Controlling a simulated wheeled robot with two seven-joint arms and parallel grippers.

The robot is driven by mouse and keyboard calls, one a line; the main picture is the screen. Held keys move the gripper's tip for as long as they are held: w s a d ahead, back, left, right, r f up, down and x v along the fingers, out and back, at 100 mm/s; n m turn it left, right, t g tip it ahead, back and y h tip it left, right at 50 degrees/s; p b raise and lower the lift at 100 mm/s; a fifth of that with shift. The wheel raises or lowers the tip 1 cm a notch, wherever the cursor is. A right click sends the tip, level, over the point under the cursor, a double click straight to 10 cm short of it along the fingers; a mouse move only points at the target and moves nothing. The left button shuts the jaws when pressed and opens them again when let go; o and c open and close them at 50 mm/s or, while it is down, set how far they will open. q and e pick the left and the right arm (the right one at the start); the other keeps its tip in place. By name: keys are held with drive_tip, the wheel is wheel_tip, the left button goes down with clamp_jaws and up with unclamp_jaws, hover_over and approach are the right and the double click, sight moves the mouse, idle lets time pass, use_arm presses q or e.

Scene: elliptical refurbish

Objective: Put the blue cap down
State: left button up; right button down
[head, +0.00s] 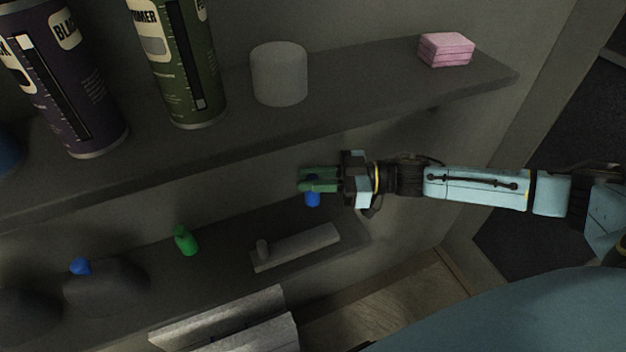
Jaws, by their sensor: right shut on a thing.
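My right gripper (318,181) reaches in from the right, between the upper and lower shelves. It is shut on a small blue cap (312,199), which shows just below its green fingers. The cap is above the right part of the lower shelf (215,262) and looks apart from it. Another small blue object (80,266) sits at the left, on or against a dark rounded lump (107,287). My left gripper is not in view.
A grey bar (297,247) and a green bottle (186,240) are on the lower shelf. The upper shelf (355,90) holds a purple can (72,95), a green can (183,75), a grey cylinder (279,74) and pink pads (446,50). Pale boards (225,320) are below.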

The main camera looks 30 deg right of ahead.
drive_tip(key=shift+f, duration=0.6)
drive_tip(key=c, duration=1.3)
unclamp_jaws()
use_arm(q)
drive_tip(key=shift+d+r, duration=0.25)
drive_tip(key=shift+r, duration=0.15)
use_arm(e)
drive_tip(key=shift+r, duration=0.55)
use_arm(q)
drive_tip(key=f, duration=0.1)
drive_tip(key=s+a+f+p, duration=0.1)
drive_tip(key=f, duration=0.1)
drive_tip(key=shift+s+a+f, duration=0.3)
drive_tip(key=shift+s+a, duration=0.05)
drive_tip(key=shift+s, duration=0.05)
use_arm(e)
drive_tip(key=v, duration=1.2)
drive_tip(key=shift+r, duration=0.1)
